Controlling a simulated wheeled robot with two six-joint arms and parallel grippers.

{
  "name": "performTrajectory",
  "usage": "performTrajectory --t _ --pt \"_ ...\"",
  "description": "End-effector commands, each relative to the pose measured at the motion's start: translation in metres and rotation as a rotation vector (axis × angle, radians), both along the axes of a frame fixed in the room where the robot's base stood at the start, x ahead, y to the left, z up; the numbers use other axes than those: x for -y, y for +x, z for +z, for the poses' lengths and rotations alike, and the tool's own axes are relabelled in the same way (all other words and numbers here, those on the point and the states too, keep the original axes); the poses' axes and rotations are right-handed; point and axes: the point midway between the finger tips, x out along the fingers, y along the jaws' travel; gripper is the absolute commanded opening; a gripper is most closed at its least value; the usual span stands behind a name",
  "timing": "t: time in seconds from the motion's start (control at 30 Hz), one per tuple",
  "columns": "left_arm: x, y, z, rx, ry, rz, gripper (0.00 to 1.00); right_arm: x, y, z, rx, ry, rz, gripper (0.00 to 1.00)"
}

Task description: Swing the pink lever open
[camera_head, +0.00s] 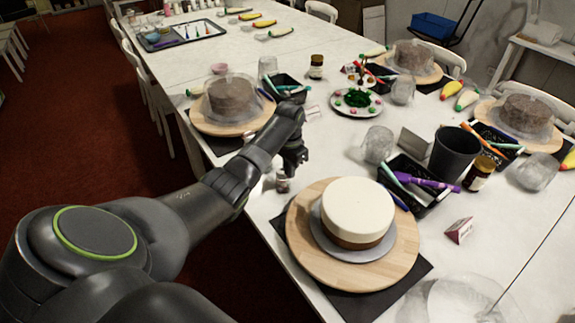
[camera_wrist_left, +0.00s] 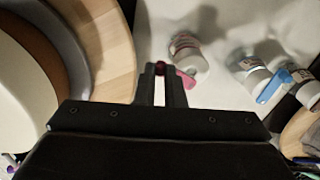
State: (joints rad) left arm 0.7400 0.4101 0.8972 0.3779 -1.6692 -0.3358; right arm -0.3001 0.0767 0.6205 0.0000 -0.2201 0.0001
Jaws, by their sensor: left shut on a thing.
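The pink lever (camera_wrist_left: 187,79) shows in the left wrist view beside a small white bottle (camera_wrist_left: 186,52) with a reddish band. The lever's visible part lies just right of my left gripper's fingers. My left gripper (camera_wrist_left: 160,72) is shut on it, with a dark red-pink bit visible between the fingertips; the fingers hide the rest. In the head view, my left gripper (camera_head: 290,168) points down over the table, just above a small bottle (camera_head: 283,183). My right gripper is in neither view.
A cream and brown cake (camera_head: 357,208) on a wooden turntable (camera_head: 305,247) stands close to the right of my left gripper. A brown cake (camera_head: 232,97) stands behind. In the wrist view, another bottle (camera_wrist_left: 248,68) with a blue lever (camera_wrist_left: 272,86) stands to the right.

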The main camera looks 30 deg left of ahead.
Motion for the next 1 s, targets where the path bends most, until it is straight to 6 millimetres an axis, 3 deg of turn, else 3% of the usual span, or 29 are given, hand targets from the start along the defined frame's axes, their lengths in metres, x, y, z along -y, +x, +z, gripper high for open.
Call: performTrajectory --t 0.03,0.3,0.7,1.0 --pt "0.002 0.001 0.005 -0.003 -0.001 0.039 0.0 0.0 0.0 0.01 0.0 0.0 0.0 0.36" --pt "0.008 0.011 0.003 -0.002 0.0 0.283 0.0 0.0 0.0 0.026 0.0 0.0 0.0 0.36" --pt "0.012 0.024 0.0 0.0 -0.001 0.575 0.0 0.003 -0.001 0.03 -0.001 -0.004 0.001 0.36" --pt "0.012 0.028 0.0 0.001 -0.001 0.678 0.0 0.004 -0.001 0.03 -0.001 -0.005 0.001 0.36"
